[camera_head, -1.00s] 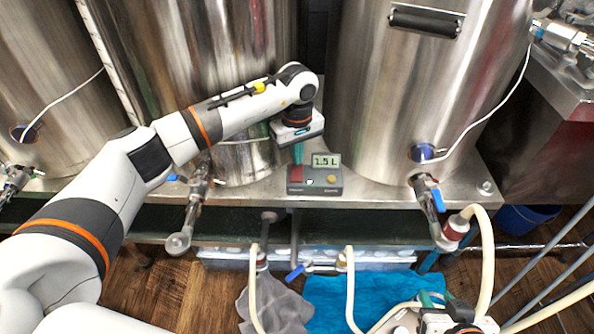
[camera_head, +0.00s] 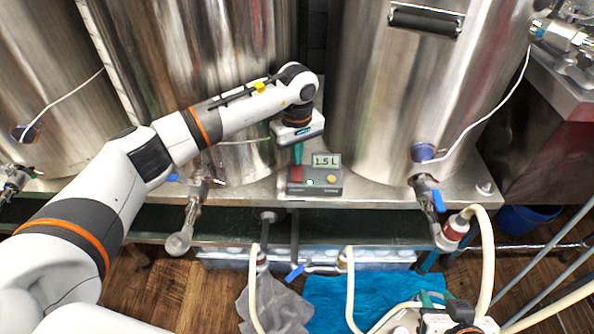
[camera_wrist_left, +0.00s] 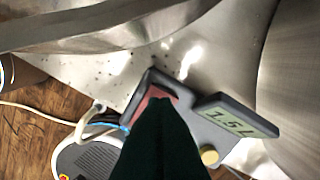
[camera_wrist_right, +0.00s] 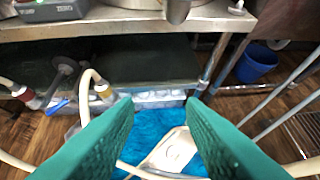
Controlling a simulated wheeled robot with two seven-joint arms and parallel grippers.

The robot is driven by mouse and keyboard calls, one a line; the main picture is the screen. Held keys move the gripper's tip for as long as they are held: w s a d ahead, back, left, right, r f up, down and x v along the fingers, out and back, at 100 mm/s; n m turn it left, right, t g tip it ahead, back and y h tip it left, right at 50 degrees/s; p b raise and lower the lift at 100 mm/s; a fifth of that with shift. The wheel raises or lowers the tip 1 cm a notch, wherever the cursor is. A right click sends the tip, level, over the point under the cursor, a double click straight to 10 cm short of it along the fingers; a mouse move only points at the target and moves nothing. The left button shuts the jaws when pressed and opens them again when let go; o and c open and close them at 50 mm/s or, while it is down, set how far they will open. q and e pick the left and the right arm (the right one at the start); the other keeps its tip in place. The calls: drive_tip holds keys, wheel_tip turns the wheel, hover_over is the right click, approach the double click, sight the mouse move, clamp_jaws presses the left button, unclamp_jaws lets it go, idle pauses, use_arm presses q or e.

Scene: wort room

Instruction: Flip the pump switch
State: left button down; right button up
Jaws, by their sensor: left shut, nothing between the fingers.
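The pump control box (camera_head: 322,185) is a small grey unit on the steel shelf, with a red switch (camera_head: 296,174), a yellow knob (camera_head: 332,179) and a display (camera_head: 326,161) reading 1.5 L. My left gripper (camera_head: 298,160) is shut, pointing down with its fingertips at the red switch. In the left wrist view the dark fingers (camera_wrist_left: 158,120) cover much of the red switch (camera_wrist_left: 150,100); whether they touch it I cannot tell. My right gripper (camera_wrist_right: 160,115) is open and empty, low in front of the shelf.
Large steel kettles (camera_head: 400,90) stand close behind and beside the box. Valves with blue handles (camera_head: 437,200) and pale hoses (camera_head: 487,260) stick out along the shelf front. A blue cloth (camera_head: 375,295) and a grey cloth (camera_head: 280,305) lie below. A blue bucket (camera_wrist_right: 256,63) stands at right.

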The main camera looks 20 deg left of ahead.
sight(297, 167)
use_arm(q)
drive_tip(key=shift+f, duration=0.1)
idle(0.6)
